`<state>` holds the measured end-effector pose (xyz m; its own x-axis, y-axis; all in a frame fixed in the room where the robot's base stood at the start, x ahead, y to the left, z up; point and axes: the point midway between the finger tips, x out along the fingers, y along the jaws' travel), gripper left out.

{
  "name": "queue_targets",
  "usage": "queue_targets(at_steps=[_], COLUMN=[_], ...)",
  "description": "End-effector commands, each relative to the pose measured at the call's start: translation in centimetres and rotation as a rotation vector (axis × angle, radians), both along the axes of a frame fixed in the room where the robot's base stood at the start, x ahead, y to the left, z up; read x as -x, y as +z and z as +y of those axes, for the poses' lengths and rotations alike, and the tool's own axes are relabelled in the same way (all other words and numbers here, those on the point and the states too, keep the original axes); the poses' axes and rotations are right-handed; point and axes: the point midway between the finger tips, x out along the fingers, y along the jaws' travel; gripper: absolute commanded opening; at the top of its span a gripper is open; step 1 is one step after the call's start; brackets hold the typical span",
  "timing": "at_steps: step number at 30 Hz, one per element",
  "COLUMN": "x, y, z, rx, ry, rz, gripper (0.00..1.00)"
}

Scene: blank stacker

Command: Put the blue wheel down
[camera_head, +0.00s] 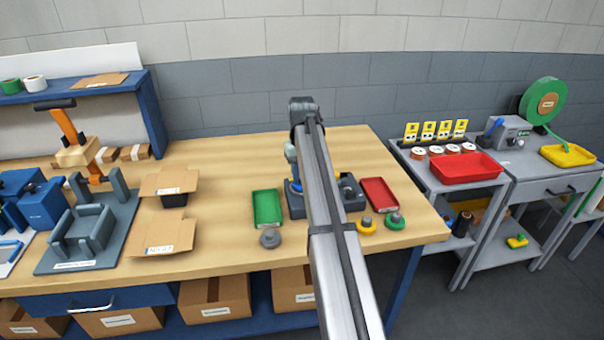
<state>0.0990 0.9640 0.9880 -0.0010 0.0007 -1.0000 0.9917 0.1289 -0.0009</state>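I cannot make out a blue wheel; my arm covers the middle of the work area. My gripper is hidden behind my grey arm link, so its fingers and anything in them do not show. A dark grey fixture (296,208) stands on the wooden table on both sides of the arm, with some yellow showing in it. A grey wheel-like part (270,238) lies in front of the green tray (267,208). A yellow part with a grey top (366,226) and a green part with a grey top (395,222) lie in front of the red tray (379,194).
Open cardboard boxes (160,236) and a grey jig (95,232) stand on the left of the table (225,262). A grey cart with a red bin (466,167) stands to the right, beyond a gap. Bare wood lies around the small trays.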

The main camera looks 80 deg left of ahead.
Motion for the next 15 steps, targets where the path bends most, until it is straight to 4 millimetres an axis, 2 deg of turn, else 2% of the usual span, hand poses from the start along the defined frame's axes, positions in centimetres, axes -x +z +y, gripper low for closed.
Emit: queue_targets(at_steps=[9, 10, 15], x=[0.00, 0.00, 0.00], y=[-0.70, -0.70, -0.67], z=[0.00, 0.01, 0.01], rx=[0.000, 0.000, 0.000], ry=[0.000, 0.000, 0.000], rz=[0.000, 0.000, 0.000], gripper=[0.00, 0.33, 0.49])
